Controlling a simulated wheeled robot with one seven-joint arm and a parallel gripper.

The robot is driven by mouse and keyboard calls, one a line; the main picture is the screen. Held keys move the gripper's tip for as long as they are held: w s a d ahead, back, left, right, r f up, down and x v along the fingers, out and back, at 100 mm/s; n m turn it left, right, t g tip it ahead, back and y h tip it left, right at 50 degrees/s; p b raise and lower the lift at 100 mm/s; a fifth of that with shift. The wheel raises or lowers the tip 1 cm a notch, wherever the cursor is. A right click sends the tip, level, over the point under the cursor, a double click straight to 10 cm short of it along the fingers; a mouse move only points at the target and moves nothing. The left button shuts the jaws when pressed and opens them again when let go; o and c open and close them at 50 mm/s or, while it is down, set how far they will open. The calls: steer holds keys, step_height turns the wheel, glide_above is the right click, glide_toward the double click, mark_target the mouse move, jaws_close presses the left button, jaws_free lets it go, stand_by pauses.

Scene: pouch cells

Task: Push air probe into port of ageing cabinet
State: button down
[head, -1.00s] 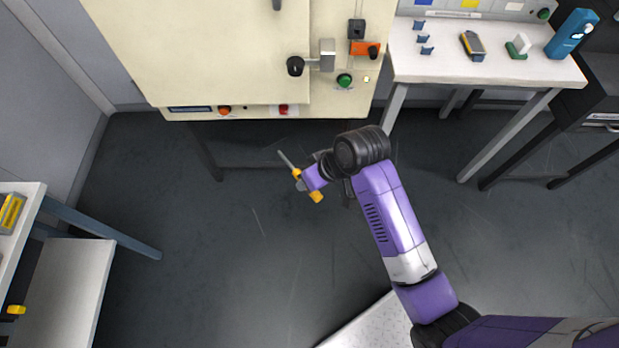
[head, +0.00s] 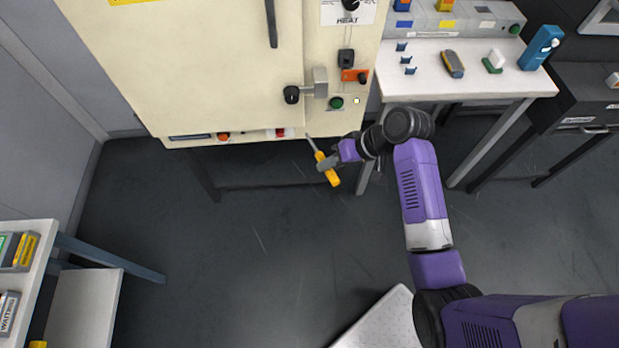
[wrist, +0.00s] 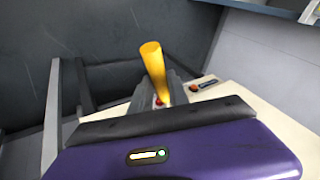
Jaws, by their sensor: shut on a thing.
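The air probe (head: 331,175) has a yellow handle and a thin grey rod that points up and left toward the cabinet. My gripper (head: 328,164) is shut on the probe's handle, below the front lower edge of the cabinet. In the wrist view the yellow handle (wrist: 154,68) stands up between the fingers. The ageing cabinet (head: 190,70) is the large cream box at the upper left of the head view. The rod's tip appears close to the cabinet's lower front edge, but I cannot tell whether it touches. I cannot make out the port clearly.
The cabinet front carries a black knob and latch (head: 306,92), a green button (head: 336,103) and an orange part (head: 355,76). A white table (head: 480,82) with small tools stands at the right. A shelf (head: 30,240) is at lower left. The floor between is clear.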

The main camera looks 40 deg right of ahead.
steer(key=d+r+m+t+y+p, duration=0.1)
steer(key=d+r+m+t+p, duration=0.1)
steer(key=d+r, duration=0.2)
steer(key=s+d+r+m+t+p, duration=0.1)
steer(key=d+r+m+t+p, duration=0.1)
steer(key=r, duration=0.7)
steer(key=d+m, duration=0.1)
steer(key=d, duration=0.1)
steer(key=shift+d+r+m+t+y+p, duration=0.3)
steer(key=shift+r+t+y+p, duration=0.05)
steer(key=shift+t+y+p, duration=0.05)
steer(key=shift+s+r, duration=0.1)
steer(key=shift+r, duration=0.05)
steer(key=w+d, duration=0.1)
steer(key=w, duration=0.1)
steer(key=w+d+b, duration=0.1)
steer(key=w+d, duration=0.1)
steer(key=shift+w+d, duration=0.1)
steer(key=shift+w, duration=0.25)
steer(key=shift+p, duration=0.55)
stand_by(1.1)
